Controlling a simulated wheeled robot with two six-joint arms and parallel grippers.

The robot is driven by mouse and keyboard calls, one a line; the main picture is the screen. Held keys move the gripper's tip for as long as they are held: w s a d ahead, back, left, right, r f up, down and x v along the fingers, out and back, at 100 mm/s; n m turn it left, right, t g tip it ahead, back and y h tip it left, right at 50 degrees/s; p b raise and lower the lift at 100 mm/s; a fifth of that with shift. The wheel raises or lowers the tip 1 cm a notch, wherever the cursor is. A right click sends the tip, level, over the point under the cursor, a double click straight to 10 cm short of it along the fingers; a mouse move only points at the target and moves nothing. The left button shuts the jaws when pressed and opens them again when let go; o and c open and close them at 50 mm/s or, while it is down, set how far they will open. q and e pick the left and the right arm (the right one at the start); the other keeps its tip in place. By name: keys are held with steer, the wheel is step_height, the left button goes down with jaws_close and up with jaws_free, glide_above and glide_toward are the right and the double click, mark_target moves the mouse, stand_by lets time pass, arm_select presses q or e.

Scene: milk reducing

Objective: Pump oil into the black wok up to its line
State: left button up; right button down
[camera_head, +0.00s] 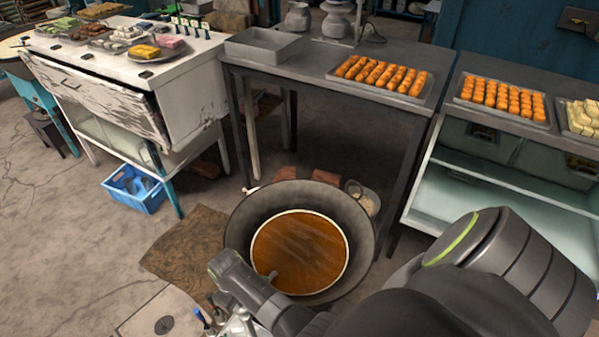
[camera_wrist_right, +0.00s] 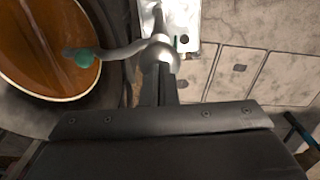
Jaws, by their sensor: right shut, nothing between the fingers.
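The black wok (camera_head: 363,240) stands on the floor in the middle of the head view. Brown-orange oil (camera_head: 300,250) fills its inside, with a pale ring line around the oil's edge. The wok's oil also shows in the right wrist view (camera_wrist_right: 45,40). A metal oil pump (camera_wrist_right: 160,58) has a curved spout (camera_wrist_right: 115,52) with a green tip over the oil. My right gripper (camera_wrist_right: 160,92) is shut and empty, its fingers right at the pump's head; whether they touch is unclear. In the head view my right wrist (camera_head: 235,275) covers the wok's front left rim. My left gripper is out of view.
A dark table behind the wok holds a tray of orange rolls (camera_head: 381,75) and an empty metal tray (camera_head: 264,46). A small pail (camera_head: 363,197) stands beside the wok. A blue crate (camera_head: 135,188) is on the floor at left. Open floor lies left of the wok.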

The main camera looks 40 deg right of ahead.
step_height(320, 180, up, 3)
steer(key=shift+f+p, duration=0.2)
steer(key=shift+p, duration=0.95)
steer(key=shift+r, duration=1.3)
steer(key=shift+f, duration=0.15)
steer(key=shift+f+b, duration=2.9)
steer(key=shift+f, duration=1.35)
step_height(320, 180, up, 6)
steer(key=p, duration=0.6)
steer(key=shift+r+p, duration=0.2)
steer(key=shift+p, duration=0.15)
steer(key=shift+r+b, duration=0.1)
steer(key=shift+b, duration=0.2)
steer(key=shift+r, duration=1.1)
